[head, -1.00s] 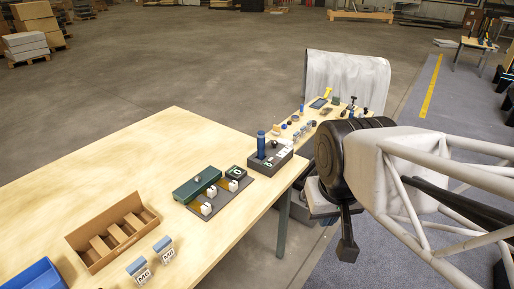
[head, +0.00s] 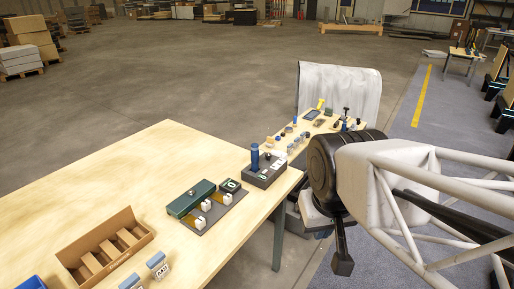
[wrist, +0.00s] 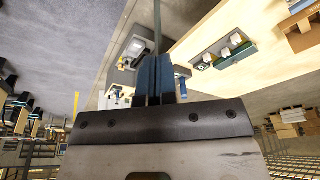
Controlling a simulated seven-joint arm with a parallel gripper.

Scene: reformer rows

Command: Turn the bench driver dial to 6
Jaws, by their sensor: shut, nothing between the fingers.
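A dark grey box (head: 263,180) stands near the right edge of the wooden bench, with an upright blue driver handle (head: 255,157) at its left side. A small dark knob shows on its top, beside pale labels; I cannot read its setting, nor tell for certain that it is the dial. My gripper (wrist: 154,62) shows in the wrist view with its blue fingers together and empty. A blue upright piece, likely the driver handle (wrist: 181,84), appears just right of the fingers; contact cannot be told. In the head view my arm is right of the bench, and the fingertips cannot be made out.
A green box (head: 190,198) and several white blocks sit on a dark mat left of the grey box. A cardboard tray (head: 72,258) is at the front left. A second table (head: 300,157) with small items stands behind. The bench's back left is clear.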

